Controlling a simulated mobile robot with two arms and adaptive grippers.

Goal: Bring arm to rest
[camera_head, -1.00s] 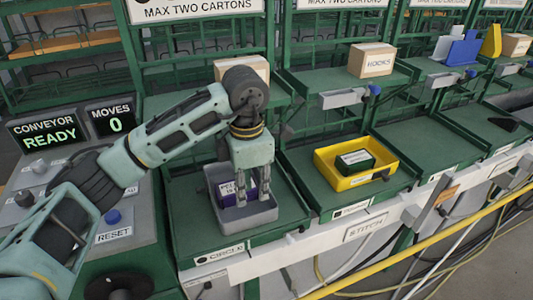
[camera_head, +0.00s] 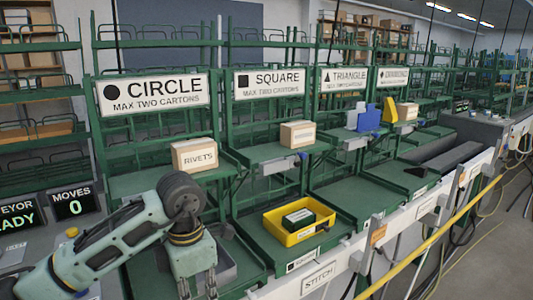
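My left arm comes in from the lower left. My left gripper (camera_head: 197,286) points down at the bottom edge, over the front of the circle bay. Its two fingers stand apart, and their tips are at or past the picture's edge. Part of a grey tray (camera_head: 227,268) shows just right of the gripper. What is in that tray is hidden. My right gripper is not in view.
A yellow tray (camera_head: 282,238) holds a dark green carton (camera_head: 298,217) in the square bay. The panel (camera_head: 72,206) reads MOVES 0. Bays to the right are mostly clear.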

